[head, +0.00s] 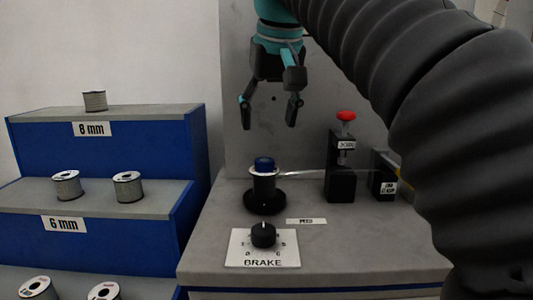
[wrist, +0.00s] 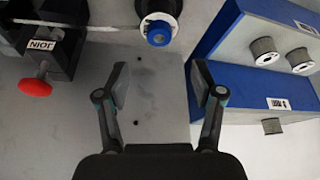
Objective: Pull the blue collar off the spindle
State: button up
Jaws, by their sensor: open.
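The blue collar (head: 264,164) sits on top of the upright spindle, above a white-rimmed spool (head: 263,186) on a round black base (head: 265,202). In the wrist view the collar (wrist: 159,33) shows as a blue ring with a dark centre, at the upper middle. My gripper (head: 270,112) is open and empty, above the collar with a clear gap and pointing down. In the wrist view its two fingers (wrist: 162,88) are spread apart, with only the grey surface between them. The spindle itself is mostly hidden by the collar and spool.
A brake dial (head: 263,235) stands in front of the spindle. A black post with a red knob (head: 346,116) and a small black block (head: 384,183) stand to the right. A pale strip (head: 310,172) runs from the spool towards them. Blue shelves (head: 110,150) with several spools are left.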

aim_at(264, 161)
jog(key=b+x, duration=0.2)
jog(key=x, duration=0.7)
grip_shut()
dwell(0.4)
jog(key=shift+r+p, duration=1.55)
jog(key=shift+p, duration=0.05)
dwell(0.4)
jog(key=shift+r, duration=1.75)
